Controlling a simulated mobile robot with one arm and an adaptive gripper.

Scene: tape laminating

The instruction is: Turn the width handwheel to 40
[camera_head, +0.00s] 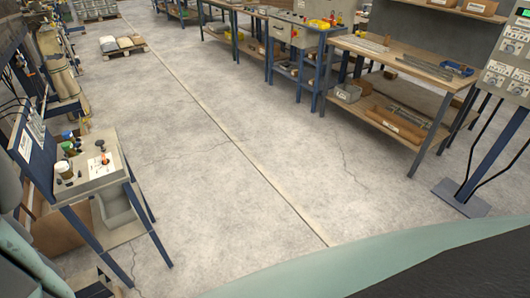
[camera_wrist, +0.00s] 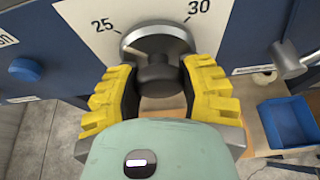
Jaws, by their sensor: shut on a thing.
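The width handwheel (camera_wrist: 157,43) is a round silver-rimmed wheel with a dark hub, in the upper middle of the wrist view. A white scale plate (camera_wrist: 105,36) behind it shows 25 at the upper left and 30 at the upper right. My gripper (camera_wrist: 158,76), with yellow ribbed fingers, is shut on the handwheel from the left and right. The wheel's lower part and any marks there are hidden by the fingers. I cannot clearly tell which number the wheel points to. Neither the handwheel nor my gripper can be made out in the head view.
A blue knob (camera_wrist: 26,70) is left of the wheel, and a metal lever (camera_wrist: 290,62) is to the right. A blue bin (camera_wrist: 288,122) sits below right. In the head view, a workbench (camera_head: 400,62) stands at right, and the concrete floor (camera_head: 215,130) between is clear.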

